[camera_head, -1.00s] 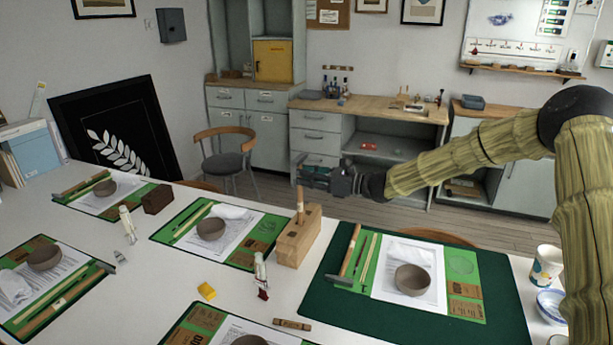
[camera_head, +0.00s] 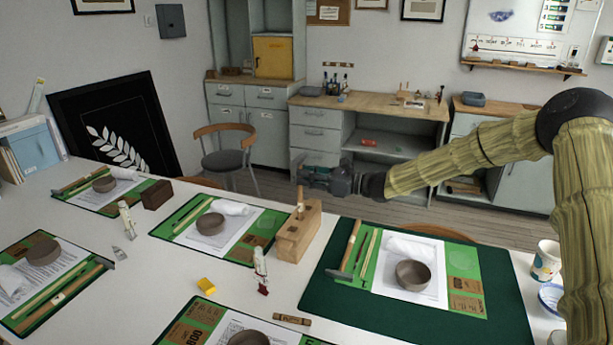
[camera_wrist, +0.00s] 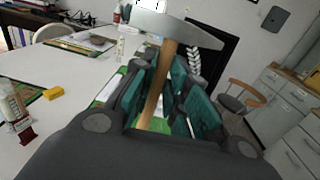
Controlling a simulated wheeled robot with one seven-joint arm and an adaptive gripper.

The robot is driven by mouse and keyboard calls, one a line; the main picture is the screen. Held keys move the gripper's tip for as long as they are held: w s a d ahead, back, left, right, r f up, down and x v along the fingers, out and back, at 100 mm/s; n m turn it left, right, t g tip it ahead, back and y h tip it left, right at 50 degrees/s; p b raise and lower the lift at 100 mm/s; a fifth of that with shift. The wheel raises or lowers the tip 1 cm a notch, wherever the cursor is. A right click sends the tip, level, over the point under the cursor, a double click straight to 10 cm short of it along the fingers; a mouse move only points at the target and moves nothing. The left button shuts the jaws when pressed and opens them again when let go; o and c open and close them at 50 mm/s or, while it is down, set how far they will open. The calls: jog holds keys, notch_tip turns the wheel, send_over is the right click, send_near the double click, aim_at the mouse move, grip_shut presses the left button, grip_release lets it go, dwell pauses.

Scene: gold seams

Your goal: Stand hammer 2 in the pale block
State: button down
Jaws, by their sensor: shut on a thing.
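My gripper (camera_head: 318,176) is shut on a hammer and points left above the pale block (camera_head: 292,242). In the wrist view the hammer's grey head (camera_wrist: 178,28) lies across the top of the teal fingers, and its wooden handle (camera_wrist: 158,90) runs down between them. In the head view the handle (camera_head: 300,203) stands about upright below my gripper, its lower end at the block's top. I cannot tell how deep it goes into the block. The head is hard to make out there. No number shows on the hammer.
A dark green mat (camera_head: 325,285) with a bowl (camera_head: 413,275) and another hammer (camera_head: 345,250) lies right of the block. A dark brown block (camera_head: 157,195) is farther left.

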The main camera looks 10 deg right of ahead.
jog(key=shift+f+b, duration=0.35)
jog(key=shift+f, duration=0.3)
dwell(0.5)
jog(key=c, duration=1.3)
grip_release()
jog(key=shift+p+v, duration=1.1)
jog(key=shift+v, duration=3.45)
jog(key=shift+r+p, duration=1.5)
jog(key=shift+r, duration=1.45)
jog(key=shift+r, duration=0.1)
